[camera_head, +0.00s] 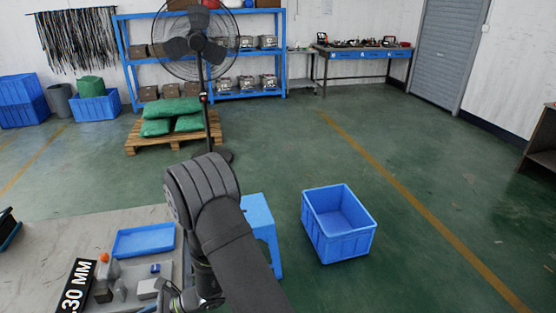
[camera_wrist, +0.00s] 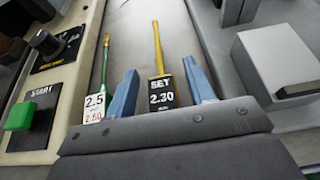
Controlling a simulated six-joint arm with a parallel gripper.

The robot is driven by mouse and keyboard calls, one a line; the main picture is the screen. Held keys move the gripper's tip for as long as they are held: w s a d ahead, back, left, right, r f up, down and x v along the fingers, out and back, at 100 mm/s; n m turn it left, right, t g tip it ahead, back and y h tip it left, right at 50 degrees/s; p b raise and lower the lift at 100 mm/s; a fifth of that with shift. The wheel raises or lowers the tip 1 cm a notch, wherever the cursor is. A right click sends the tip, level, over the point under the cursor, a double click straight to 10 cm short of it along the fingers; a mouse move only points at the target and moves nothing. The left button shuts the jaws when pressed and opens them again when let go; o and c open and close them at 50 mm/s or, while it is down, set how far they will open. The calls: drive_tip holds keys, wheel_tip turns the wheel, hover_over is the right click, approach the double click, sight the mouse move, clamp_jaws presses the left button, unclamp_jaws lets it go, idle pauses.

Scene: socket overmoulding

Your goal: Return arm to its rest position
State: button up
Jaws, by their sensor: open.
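In the wrist view, my gripper (camera_wrist: 161,82) shows two blue fingers standing apart, with no object visibly clamped between them. A black tag reading "SET 2.30" (camera_wrist: 161,92) with a yellow strip lies in line with the gap. A white tag reading "2.5" and "2.60" (camera_wrist: 94,107) with a green strip is left of the left finger. In the head view, my dark arm reaches over the right edge of the workbench (camera_head: 110,222). My fingers cannot be made out clearly there.
A shallow blue tray (camera_head: 143,239), small parts and a black "30 MM" sign (camera_head: 76,288) are on the bench. A blue stool (camera_head: 262,222) and an empty blue crate (camera_head: 338,222) stand right of my arm. A fan (camera_head: 196,43) stands behind. The green floor at right is clear.

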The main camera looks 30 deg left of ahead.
drive_tip(key=shift+r, duration=0.55)
